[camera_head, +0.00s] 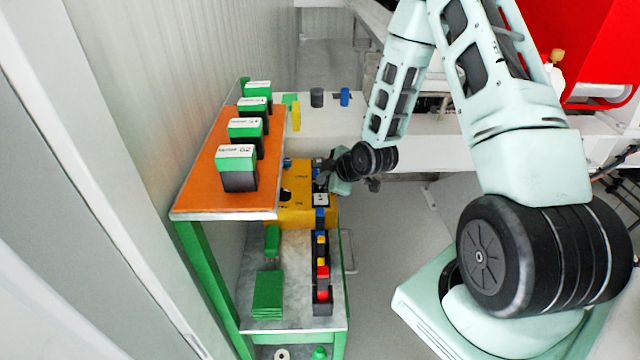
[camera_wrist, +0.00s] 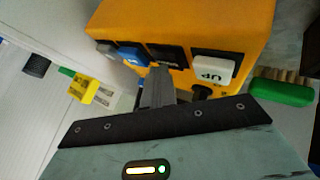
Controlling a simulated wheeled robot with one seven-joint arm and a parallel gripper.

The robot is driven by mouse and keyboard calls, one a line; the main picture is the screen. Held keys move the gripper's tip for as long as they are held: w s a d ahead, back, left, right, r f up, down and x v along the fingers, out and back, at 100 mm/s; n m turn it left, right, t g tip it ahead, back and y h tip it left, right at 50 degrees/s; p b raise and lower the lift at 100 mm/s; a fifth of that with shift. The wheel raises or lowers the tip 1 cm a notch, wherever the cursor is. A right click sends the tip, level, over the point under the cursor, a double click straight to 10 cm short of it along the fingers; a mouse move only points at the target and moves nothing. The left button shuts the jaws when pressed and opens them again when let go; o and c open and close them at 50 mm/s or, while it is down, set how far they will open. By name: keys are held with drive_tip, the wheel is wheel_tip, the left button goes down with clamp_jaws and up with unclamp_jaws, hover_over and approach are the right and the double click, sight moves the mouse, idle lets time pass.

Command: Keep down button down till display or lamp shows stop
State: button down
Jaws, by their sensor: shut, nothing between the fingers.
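A yellow control box (camera_head: 290,210) stands on the green bench's lower shelf; it fills the top of the wrist view (camera_wrist: 205,30). Its face carries a blue part (camera_wrist: 131,56), a dark square part (camera_wrist: 167,56), a white part with dark characters (camera_wrist: 213,69) and a black knob (camera_wrist: 201,92). I cannot tell which is the down button or read the characters surely. My gripper (camera_wrist: 157,72) is shut and empty, its tip at the face by the blue and dark parts. Contact or pressing cannot be told. In the head view my gripper (camera_head: 323,172) is partly hidden.
An orange shelf (camera_head: 205,190) holds several green-and-black labelled boxes. Below lie green blocks (camera_head: 268,295) and a row of coloured parts (camera_head: 322,280). A green-handled brush (camera_wrist: 282,92) lies close right of the box. Grey floor right of the bench is clear.

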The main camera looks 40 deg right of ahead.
idle(0.8)
drive_tip(key=shift+r+p, duration=0.55)
drive_tip(key=shift+r, duration=0.4)
drive_tip(key=shift+r, duration=0.1)
drive_tip(key=shift+r+p, duration=1.65)
drive_tip(key=shift+r, duration=0.8)
